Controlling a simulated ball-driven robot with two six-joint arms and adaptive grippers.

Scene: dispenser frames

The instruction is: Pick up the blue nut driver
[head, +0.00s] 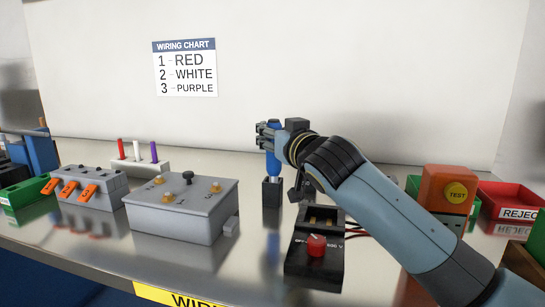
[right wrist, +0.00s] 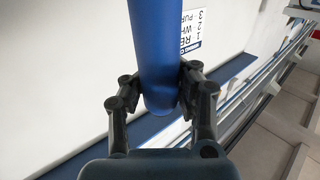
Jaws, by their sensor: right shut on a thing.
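The blue nut driver (head: 273,164) stands upright at the middle of the bench, directly above a small black holder (head: 272,192). I cannot tell whether its lower end is still inside the holder. My right gripper (head: 268,136) reaches in from the right and is shut on the driver's upper part. In the right wrist view the blue driver (right wrist: 157,50) runs between the two fingers of my right gripper (right wrist: 160,95), with a finger on each side. My left gripper is not in view.
A grey box with knobs (head: 180,212) stands left of the holder. A black supply with a red knob (head: 315,262) sits in front, under my right arm. An orange TEST box (head: 447,195) and a red REJECT bin (head: 512,205) are at right. Orange-lever connectors (head: 90,185) are at left.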

